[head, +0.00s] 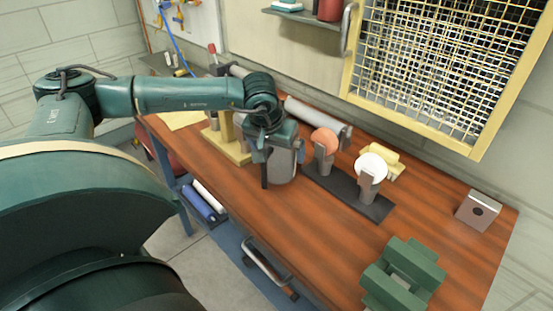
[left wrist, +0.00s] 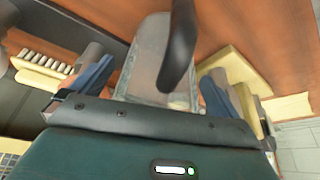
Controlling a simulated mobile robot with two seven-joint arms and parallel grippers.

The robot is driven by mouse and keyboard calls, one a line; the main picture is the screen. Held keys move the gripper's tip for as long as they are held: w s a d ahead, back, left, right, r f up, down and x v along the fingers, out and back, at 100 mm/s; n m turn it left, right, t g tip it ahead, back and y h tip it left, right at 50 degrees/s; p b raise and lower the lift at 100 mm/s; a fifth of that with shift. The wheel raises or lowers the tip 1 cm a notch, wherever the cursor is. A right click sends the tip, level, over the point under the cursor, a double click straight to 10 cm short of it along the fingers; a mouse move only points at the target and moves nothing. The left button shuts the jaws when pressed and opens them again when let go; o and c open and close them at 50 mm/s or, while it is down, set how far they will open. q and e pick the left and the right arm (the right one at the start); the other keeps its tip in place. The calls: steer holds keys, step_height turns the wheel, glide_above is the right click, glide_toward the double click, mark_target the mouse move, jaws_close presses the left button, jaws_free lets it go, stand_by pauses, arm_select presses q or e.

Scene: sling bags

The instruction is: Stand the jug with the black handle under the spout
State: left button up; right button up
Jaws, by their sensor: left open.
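The jug (head: 283,168) stands on the wooden table, a grey, partly see-through vessel with a black handle (head: 264,170) facing the front. In the left wrist view the handle (left wrist: 179,42) rises in front of the jug's body (left wrist: 148,55). My left gripper (head: 280,148) is at the jug, open, with one finger on each side of it. The jug lies between the fingers in the left wrist view (left wrist: 152,88); whether they touch it I cannot tell. A spout cannot be clearly made out. My right gripper is not in view.
A yellow stand (head: 236,150) is close left of the jug. To the right, a black board (head: 345,190) carries holders with an orange disc (head: 325,141) and a white disc (head: 372,165). A green fixture (head: 405,275) and grey box (head: 478,209) are farther right. A grey tube (head: 318,122) lies behind.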

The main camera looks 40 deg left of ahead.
arm_select(q)
steer(key=shift+c, duration=0.2)
steer(key=c, duration=1.1)
